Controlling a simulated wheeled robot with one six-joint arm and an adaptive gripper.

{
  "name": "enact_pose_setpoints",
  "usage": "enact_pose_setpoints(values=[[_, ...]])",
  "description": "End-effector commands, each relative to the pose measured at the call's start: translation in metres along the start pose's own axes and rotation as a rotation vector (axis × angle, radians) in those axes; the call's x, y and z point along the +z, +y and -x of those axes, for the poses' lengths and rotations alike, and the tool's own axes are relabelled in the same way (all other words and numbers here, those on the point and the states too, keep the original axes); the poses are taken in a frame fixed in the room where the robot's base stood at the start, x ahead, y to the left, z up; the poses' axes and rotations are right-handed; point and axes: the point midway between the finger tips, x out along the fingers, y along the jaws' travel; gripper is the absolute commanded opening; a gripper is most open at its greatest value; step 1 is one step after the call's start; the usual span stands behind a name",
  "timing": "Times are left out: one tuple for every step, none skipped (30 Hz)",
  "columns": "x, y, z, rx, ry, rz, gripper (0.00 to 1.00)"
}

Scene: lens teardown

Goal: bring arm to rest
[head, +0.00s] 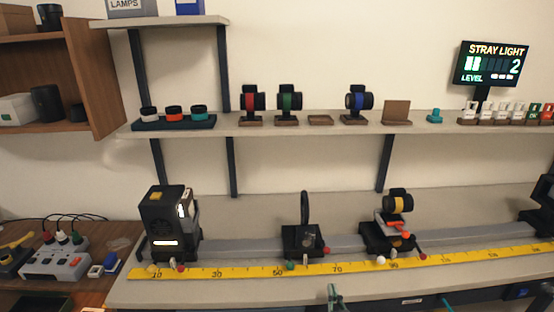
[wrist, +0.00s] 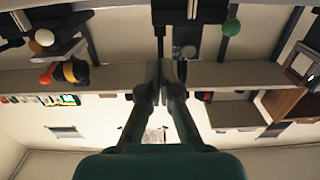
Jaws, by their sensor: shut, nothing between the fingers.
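My gripper (wrist: 165,72) shows in the wrist view, its dark fingers together at the middle of the picture with nothing between them. Its green body fills the bottom of that view. The wrist picture appears upside down, with the bench parts at the top. I cannot clearly make out my gripper in the head view. A small teal part (head: 333,295) shows at the bottom edge there, and I cannot tell what it belongs to.
A bench rail (head: 345,243) carries a black lamp box (head: 170,226), a ring holder (head: 303,236) and a yellow-banded lens (head: 398,202). A yellow ruler (head: 230,271) runs in front. Lenses stand on the shelf (head: 225,126). A power strip (head: 55,262) lies left.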

Motion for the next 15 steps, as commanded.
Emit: enact_pose_setpoints(values=[[0.011,0.0,0.016,0.0,-0.013,0.0,0.0],[0.016,0.0,0.026,0.0,-0.018,0.0,0.0],[0.023,0.0,0.041,0.0,-0.025,0.0,0.0],[0.028,0.0,0.053,0.0,-0.03,0.0,0.0],[0.033,0.0,0.065,0.0,-0.036,0.0,0.0],[0.039,0.0,0.081,0.0,-0.044,0.0,0.0],[0.043,0.0,0.093,0.0,-0.048,0.0,0.0],[0.047,0.0,0.105,0.0,-0.053,0.0,0.0],[0.051,0.0,0.121,0.0,-0.061,0.0,0.0],[0.054,0.0,0.133,0.0,-0.066,0.0,0.0],[0.056,0.0,0.145,0.0,-0.071,0.0,0.0],[0.059,0.0,0.161,0.0,-0.078,0.0,0.0],[0.061,0.0,0.173,0.0,-0.084,0.0,0.0],[0.063,0.0,0.184,0.0,-0.089,0.0,0.0],[0.065,0.0,0.2,0.0,-0.096,0.0,0.0]])
